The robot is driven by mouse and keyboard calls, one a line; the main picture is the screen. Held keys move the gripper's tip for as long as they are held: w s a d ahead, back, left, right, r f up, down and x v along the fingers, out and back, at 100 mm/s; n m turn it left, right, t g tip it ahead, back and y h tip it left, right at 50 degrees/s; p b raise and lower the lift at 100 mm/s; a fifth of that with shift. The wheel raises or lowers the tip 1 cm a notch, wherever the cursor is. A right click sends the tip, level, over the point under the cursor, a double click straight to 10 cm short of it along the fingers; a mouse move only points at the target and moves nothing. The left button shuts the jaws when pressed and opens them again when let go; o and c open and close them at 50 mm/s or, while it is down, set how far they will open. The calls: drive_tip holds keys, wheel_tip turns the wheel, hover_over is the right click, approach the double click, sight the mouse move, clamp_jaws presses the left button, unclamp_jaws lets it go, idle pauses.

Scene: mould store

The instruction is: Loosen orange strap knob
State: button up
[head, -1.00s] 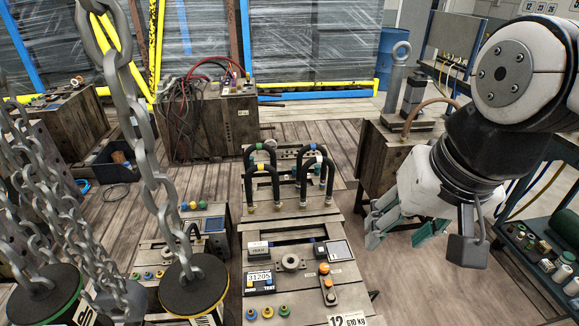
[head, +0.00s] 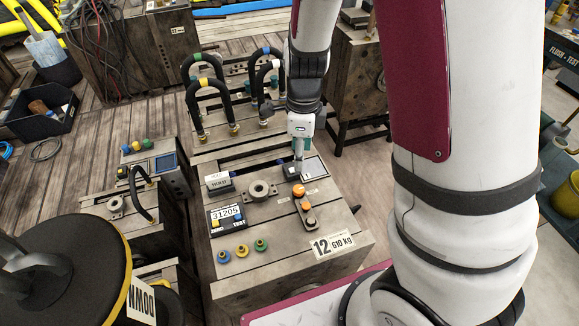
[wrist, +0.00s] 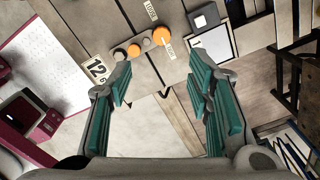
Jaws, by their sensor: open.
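The orange knob (head: 298,190) sits at the far end of a small dark strap plate (head: 304,208) on top of the wooden-looking block marked 12. A smaller orange button and dark round parts sit along the same plate. In the wrist view the orange knob (wrist: 161,36) is at the top centre, beyond my fingertips, with small labels beside it. My gripper (wrist: 158,85) is open and empty, its green-padded fingers apart on either side of bare surface. In the head view my gripper (head: 302,158) hangs just behind the knob, partly hidden by its own wrist; I see no contact.
Black hose loops (head: 208,100) stand behind on the block. A hanging dark disc (head: 60,270) fills the lower left.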

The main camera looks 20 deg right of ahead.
sight(298, 189)
wheel_tip(298, 189, down, 14)
drive_tip(key=b, duration=0.4)
drive_tip(key=shift+w+f, duration=0.15)
drive_tip(key=shift+f, duration=0.05)
clamp_jaws()
